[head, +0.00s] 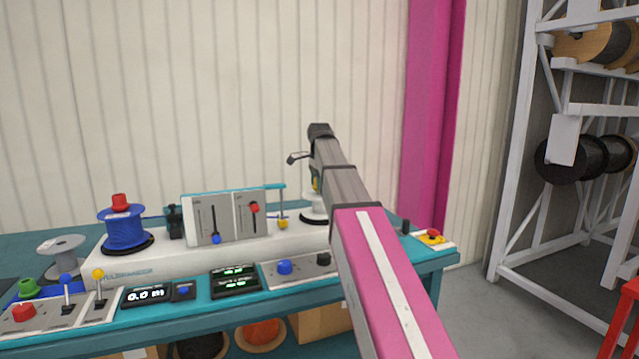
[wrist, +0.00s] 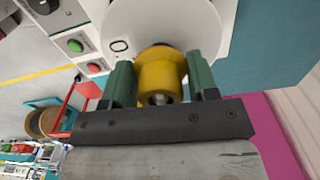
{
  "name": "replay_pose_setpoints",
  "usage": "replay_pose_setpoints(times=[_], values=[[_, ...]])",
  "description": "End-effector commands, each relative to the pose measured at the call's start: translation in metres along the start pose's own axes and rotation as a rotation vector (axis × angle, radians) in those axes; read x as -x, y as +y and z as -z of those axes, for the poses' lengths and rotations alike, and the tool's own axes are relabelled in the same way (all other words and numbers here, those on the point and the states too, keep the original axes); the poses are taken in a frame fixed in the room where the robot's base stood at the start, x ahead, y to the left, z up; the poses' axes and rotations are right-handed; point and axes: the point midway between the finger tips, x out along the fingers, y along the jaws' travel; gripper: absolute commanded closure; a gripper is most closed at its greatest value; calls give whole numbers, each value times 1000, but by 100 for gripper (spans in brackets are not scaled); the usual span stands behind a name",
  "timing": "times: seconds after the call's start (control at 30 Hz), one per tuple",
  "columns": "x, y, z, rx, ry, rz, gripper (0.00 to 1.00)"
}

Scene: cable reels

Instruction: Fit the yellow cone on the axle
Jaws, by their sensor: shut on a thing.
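My gripper (wrist: 161,72) has its green fingers shut on the yellow cone (wrist: 160,60), one on each side. Beyond the cone in the wrist view is a white round disc (wrist: 125,22). A dark, metallic round spot shows at the cone's near end; I cannot tell whether it is the axle tip or the cone's bore. Whether the cone touches the disc is unclear. In the head view my arm hides most of the gripper; a little yellow and green (head: 316,183) shows at its edge, above a white round part (head: 313,206) on the bench machine.
On the left, a blue cable reel (head: 124,232) carries a red cone (head: 121,200). An upright slider panel (head: 225,218) stands left of my arm. A white rack (head: 510,180) stands right.

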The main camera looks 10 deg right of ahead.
Motion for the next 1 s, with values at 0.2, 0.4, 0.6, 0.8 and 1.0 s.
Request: replay_pose_setpoints(times=[0.2,0.4,0.6,0.8,1.0], values=[[0,0,0,0,0,0,70],[0,0,0,0,0,0,70],[-3,0,0,0,0,0,70],[-8,0,0,0,0,0,70],[-10,0,0,0,0,0,70]])
